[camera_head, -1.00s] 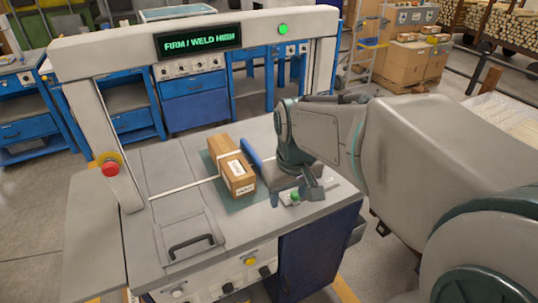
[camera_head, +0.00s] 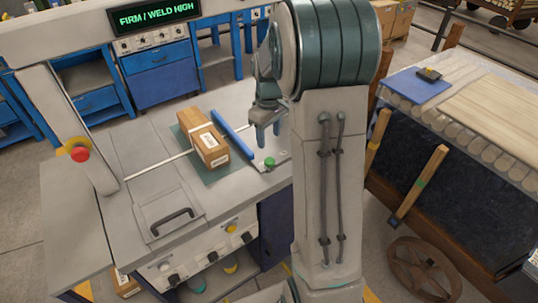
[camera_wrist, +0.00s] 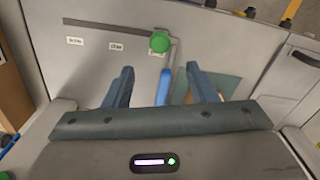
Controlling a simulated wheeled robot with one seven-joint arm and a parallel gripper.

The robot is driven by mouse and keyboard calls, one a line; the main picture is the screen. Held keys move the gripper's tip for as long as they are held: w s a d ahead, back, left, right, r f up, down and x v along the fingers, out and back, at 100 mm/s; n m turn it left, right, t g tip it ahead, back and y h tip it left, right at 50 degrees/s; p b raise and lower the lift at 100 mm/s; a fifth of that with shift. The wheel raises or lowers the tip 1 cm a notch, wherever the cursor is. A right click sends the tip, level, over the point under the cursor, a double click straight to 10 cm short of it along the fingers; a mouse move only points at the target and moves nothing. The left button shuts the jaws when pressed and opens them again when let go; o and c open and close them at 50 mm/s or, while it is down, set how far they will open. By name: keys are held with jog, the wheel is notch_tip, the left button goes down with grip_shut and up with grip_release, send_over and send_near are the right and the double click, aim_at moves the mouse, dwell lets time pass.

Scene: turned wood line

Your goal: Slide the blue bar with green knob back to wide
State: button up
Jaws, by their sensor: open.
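The blue bar (camera_head: 233,133) lies along the right side of a strapped brown box (camera_head: 203,139), close beside it, on the grey bench. Its green knob (camera_head: 269,162) stands at the near right end of the bar. In the wrist view the green knob (camera_wrist: 160,42) sits beside a dark slot, and part of the blue bar (camera_wrist: 164,86) shows below it. My gripper (camera_head: 265,137) is open and empty, pointing down near the bar and knob. In the wrist view its fingers (camera_wrist: 160,70) are spread to either side of the bar, with the knob beyond the tips.
A green mat (camera_head: 220,177) lies under the box. A grey frame with a "FIRM / WELD HIGH" display (camera_head: 153,17) spans the bench. A red stop button (camera_head: 80,154) is on its left post.

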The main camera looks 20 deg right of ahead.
aim_at(269, 159)
notch_tip(269, 159, down, 9)
jog(key=shift+f, duration=0.1)
dwell(0.3)
grip_shut()
jog(key=shift+d, duration=0.1)
